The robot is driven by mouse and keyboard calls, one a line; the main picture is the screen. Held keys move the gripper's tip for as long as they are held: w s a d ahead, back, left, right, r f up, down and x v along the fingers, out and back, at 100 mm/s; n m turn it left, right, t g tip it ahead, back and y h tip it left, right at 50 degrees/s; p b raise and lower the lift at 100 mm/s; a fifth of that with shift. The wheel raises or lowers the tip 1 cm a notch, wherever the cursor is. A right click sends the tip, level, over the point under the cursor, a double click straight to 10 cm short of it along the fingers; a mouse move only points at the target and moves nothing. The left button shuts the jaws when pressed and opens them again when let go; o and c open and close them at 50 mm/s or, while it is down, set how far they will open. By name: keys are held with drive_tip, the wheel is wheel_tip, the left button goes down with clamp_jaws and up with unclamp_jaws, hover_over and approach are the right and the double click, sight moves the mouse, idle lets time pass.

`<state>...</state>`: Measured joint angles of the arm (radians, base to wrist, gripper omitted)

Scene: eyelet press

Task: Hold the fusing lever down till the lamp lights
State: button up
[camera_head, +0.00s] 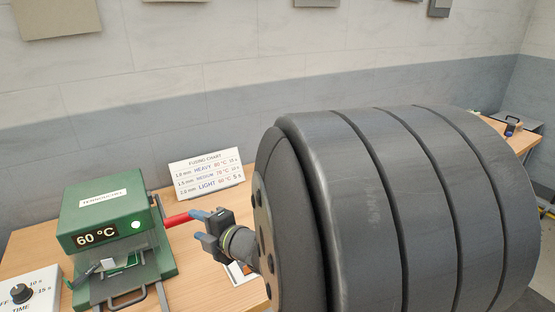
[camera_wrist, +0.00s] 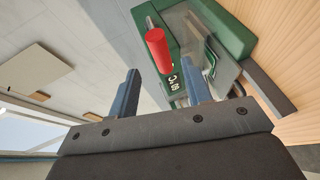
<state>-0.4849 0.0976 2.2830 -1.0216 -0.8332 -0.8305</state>
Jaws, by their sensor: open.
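The green press (camera_head: 110,205) stands on the table at left, with a "60 °C" display on its front. A round white spot that looks like the lamp (camera_head: 136,225) is beside the display; I cannot tell if it is lit. The red-handled fusing lever (camera_head: 177,219) sticks out from the press's right side. My gripper (camera_head: 199,222) is open at the handle's right end. In the wrist view the red handle (camera_wrist: 158,50) shows between and just beyond the two blue fingers, not visibly touching either. The press (camera_wrist: 225,30) is partly hidden behind a finger there.
A white timer box (camera_head: 25,292) with a black dial stands at the front left. A fusing chart card (camera_head: 206,175) stands behind the lever. My dark arm hides much of the wooden table (camera_head: 40,240) on the right.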

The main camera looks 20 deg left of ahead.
drive_tip(key=x, duration=0.9)
drive_tip(key=shift+a, duration=0.25)
drive_tip(key=shift+c, duration=0.3)
clamp_jaws()
